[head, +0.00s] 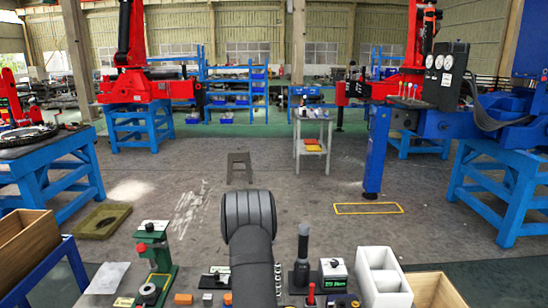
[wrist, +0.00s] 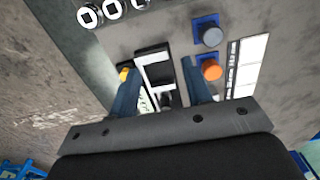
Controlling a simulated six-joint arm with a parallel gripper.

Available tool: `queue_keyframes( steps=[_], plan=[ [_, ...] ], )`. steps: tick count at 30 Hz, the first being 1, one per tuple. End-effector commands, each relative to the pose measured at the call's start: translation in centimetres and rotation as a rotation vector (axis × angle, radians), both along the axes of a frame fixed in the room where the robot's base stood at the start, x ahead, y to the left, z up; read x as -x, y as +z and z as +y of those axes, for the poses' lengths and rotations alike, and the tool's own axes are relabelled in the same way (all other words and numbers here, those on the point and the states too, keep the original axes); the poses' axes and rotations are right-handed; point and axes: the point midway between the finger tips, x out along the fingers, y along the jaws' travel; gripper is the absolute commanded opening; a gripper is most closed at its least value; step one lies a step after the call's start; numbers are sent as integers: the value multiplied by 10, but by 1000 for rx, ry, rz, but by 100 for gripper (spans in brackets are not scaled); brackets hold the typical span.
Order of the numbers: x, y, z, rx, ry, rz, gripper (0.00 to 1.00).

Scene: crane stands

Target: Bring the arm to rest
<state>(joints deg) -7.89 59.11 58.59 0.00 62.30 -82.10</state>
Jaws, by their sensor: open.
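My gripper (wrist: 158,68) shows in the wrist view as two dark blue fingers standing apart, open. No held object shows between them. My arm (head: 248,225) shows in the head view as a dark ribbed link reaching down over the middle of the bench. My gripper cannot be made out there.
The wrist view shows a grey round piece (wrist: 211,36) and an orange one (wrist: 211,70) to the right. In the head view, a green stand (head: 155,260) is left of my arm; a black post (head: 302,262) and white bin (head: 382,277) are right. Open floor (head: 300,190) lies beyond.

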Motion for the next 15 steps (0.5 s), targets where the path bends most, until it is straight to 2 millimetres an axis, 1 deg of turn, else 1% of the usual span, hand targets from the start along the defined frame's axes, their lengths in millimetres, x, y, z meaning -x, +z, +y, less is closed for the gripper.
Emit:
queue_keyframes(
  steps=[1,7,8,10,15],
  plan=[
    [-3,-7,10,0,4,1,45],
    [-15,-27,41,0,2,1,45],
    [-15,-30,43,0,1,1,45],
    [-14,-42,41,0,0,4,45],
    [-15,-60,41,0,0,1,45]
  ],
)
